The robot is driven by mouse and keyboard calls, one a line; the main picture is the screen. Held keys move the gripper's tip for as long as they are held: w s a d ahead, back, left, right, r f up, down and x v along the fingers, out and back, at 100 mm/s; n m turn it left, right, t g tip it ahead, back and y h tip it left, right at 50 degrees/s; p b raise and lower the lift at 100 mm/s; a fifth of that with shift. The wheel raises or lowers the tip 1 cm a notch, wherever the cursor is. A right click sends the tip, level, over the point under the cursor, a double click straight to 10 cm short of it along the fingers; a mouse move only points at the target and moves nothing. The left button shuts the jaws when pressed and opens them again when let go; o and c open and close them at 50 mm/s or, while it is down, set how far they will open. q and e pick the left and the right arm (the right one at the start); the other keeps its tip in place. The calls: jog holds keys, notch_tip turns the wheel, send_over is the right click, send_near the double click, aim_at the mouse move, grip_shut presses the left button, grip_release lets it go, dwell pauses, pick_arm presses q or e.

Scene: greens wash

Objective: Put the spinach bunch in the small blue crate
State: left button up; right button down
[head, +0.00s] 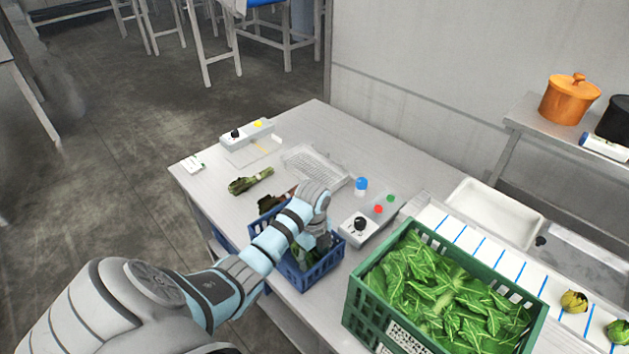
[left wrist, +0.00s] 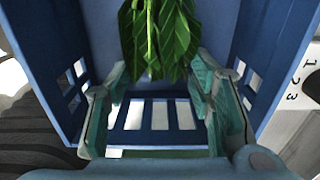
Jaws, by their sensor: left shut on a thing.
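The small blue crate (head: 313,277) stands at the near edge of the steel table, and its blue walls and slatted floor fill the left wrist view (left wrist: 160,115). My left gripper (head: 320,240) reaches down into it from above. In the left wrist view the gripper's teal fingers (left wrist: 160,100) are shut on the spinach bunch (left wrist: 160,35), whose dark green leaves hang inside the crate walls. In the head view, part of the bunch (head: 303,257) shows inside the crate; the arm hides the rest. My right gripper is not in view.
A large green crate of leafy greens (head: 440,290) stands close to the right. A control box (head: 368,222) with buttons sits behind the blue crate. Another green bunch (head: 250,181) and a clear tray (head: 315,165) lie farther back.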

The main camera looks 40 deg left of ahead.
pick_arm(q)
jog(key=o, duration=1.3)
notch_tip(320, 180, up, 8)
jog(key=shift+f, duration=0.2)
jog(key=shift+s, duration=0.1)
